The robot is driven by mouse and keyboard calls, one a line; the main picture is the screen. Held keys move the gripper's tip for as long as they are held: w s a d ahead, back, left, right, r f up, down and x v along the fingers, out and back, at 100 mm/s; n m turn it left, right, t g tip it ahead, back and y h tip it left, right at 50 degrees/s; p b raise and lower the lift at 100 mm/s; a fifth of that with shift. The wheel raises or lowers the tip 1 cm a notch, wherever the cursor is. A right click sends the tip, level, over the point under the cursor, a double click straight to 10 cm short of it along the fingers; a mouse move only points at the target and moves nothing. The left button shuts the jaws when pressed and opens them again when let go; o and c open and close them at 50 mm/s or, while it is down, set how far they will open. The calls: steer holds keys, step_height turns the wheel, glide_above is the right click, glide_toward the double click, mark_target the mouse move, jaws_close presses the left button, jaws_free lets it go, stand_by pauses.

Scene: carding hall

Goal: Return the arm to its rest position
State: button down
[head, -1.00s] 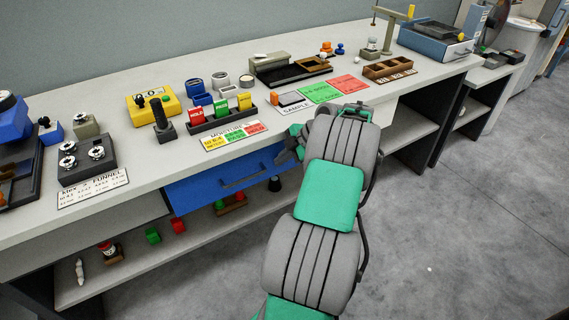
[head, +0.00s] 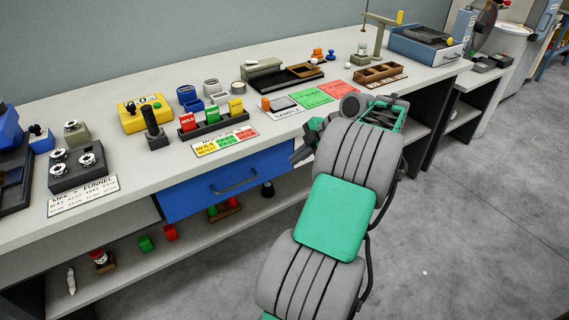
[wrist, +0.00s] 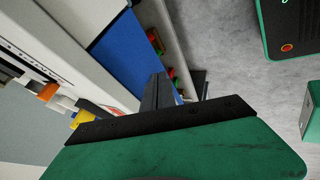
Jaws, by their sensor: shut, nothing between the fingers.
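My arm, grey with green covers, reaches up from the bottom of the head view to the front of the bench. My gripper (head: 298,157) shows as dark fingers poking out left of the arm, by the bench's front edge near the right end of the blue drawer. In the wrist view the dark fingers (wrist: 158,92) lie together with nothing between them. Part of the gripper is hidden behind the arm in the head view.
The bench top (head: 145,178) carries a moisture card (head: 225,141), a red, yellow and green block rack (head: 213,119) and a wooden tray (head: 380,74). The blue drawer (head: 200,195) is under it. Open grey floor (head: 470,240) lies to the right.

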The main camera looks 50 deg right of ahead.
steer(key=w+a+r+m+g+p, duration=0.1)
steer(key=w+a+r+m+p, duration=0.2)
steer(key=a, duration=0.5)
steer(key=w+a+r+m+g+p, duration=0.1)
steer(key=w+a+r+p, duration=0.2)
steer(key=a, duration=0.5)
steer(key=w+a+r+m+g+p, duration=0.1)
steer(key=w+a+r+m, duration=0.1)
steer(key=w+a+r, duration=0.45)
steer(key=s+a+m+h+p, duration=0.2)
steer(key=s+a+m+p, duration=0.3)
steer(key=s+a, duration=1)
steer(key=a+m, duration=0.2)
steer(key=a, duration=0.1)
steer(key=shift+s+r+g+h+p, duration=0.2)
steer(key=shift+g+h+p, duration=0.1)
steer(key=shift+h+p, duration=0.1)
